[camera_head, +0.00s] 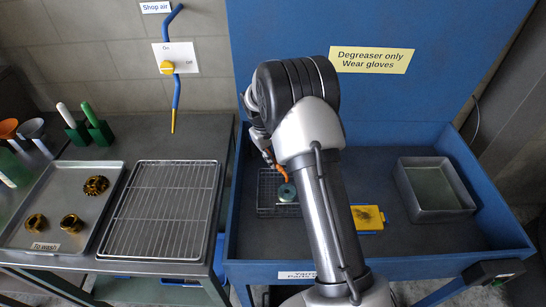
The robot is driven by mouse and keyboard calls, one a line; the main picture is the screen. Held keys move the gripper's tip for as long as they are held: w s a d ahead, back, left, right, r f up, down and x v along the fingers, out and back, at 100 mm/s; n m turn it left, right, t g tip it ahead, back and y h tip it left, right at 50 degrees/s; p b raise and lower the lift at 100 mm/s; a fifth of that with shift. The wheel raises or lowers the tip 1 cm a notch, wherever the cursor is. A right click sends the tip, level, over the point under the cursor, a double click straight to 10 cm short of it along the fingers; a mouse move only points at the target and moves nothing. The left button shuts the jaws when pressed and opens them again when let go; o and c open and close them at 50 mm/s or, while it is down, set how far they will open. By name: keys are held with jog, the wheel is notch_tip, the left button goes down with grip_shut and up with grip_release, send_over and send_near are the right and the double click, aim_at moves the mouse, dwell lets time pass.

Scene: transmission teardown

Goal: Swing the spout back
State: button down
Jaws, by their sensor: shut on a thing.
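The orange spout (279,170) hangs over the blue parts washer, left of its middle. Its lower end is just above a round teal part (287,192) in a small wire basket (266,207). My gripper (266,152) is at the upper part of the spout and is shut on it. My own arm stands in front and hides much of the gripper and whatever lies behind it, so the contact shows only in part.
A yellow brush block (367,218) and a grey rectangular pan (434,189) are in the washer to the right. The washer's raised blue rim (480,178) bounds the area. At left are a wire rack (160,210) and a tray (40,210) of gears.

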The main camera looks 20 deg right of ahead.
jog(key=shift+d, duration=0.15)
jog(key=shift+w+d+n+p, duration=0.1)
jog(key=shift+d+n+p, duration=0.4)
jog(key=shift+d, duration=0.05)
jog(key=w+d+n+t+y+p, duration=0.1)
jog(key=w+d+n+p, duration=0.2)
jog(key=w+d+n, duration=0.5)
jog(key=shift+d+n+t+p, duration=0.35)
jog(key=shift+d+n, duration=0.55)
jog(key=shift+d, duration=0.35)
jog(key=c, duration=1.6)
grip_release()
jog(key=shift+o, duration=0.2)
